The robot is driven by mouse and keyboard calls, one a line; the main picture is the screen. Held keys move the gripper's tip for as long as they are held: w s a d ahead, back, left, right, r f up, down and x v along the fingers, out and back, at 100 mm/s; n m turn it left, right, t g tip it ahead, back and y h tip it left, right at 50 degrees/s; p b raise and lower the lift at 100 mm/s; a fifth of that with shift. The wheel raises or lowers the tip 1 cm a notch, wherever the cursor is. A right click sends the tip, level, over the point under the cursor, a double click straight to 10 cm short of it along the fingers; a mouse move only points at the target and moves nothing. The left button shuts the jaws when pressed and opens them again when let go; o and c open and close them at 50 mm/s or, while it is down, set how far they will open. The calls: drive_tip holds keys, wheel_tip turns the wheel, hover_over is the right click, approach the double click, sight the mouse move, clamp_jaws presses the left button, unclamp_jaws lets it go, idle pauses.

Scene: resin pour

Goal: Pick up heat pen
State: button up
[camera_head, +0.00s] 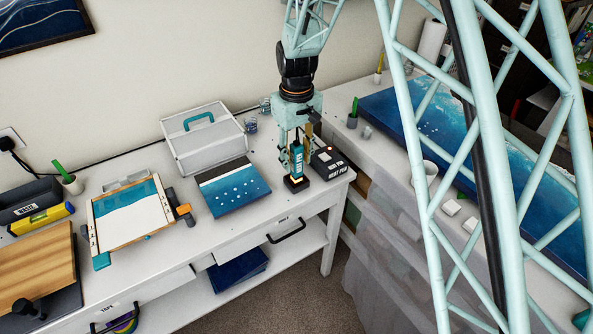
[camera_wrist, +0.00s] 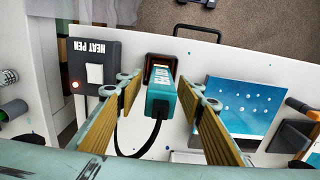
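The heat pen (camera_head: 297,157) is a teal and dark tool standing upright in a small black holder (camera_head: 296,184) near the table's right end. In the wrist view the heat pen (camera_wrist: 161,97) lies between the two yellowish finger pads, with a visible gap on each side. My gripper (camera_head: 295,148) is open, pointing down around the pen's upper part; its fingers also flank the pen in the wrist view (camera_wrist: 159,84). A black cable runs from the pen's top. The dark control box (camera_head: 329,162) labelled HEAT PEN is beside it; its lit red lamp shows in the wrist view (camera_wrist: 76,85).
A blue painted panel (camera_head: 234,188) lies left of the holder. A white case (camera_head: 203,141) with a teal handle stands behind it. A framed board (camera_head: 130,213) is further left. The table's front edge is close to the holder.

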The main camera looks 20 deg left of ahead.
drive_tip(key=shift+f, duration=0.75)
drive_tip(key=shift+c, duration=0.9)
drive_tip(key=c, duration=0.8)
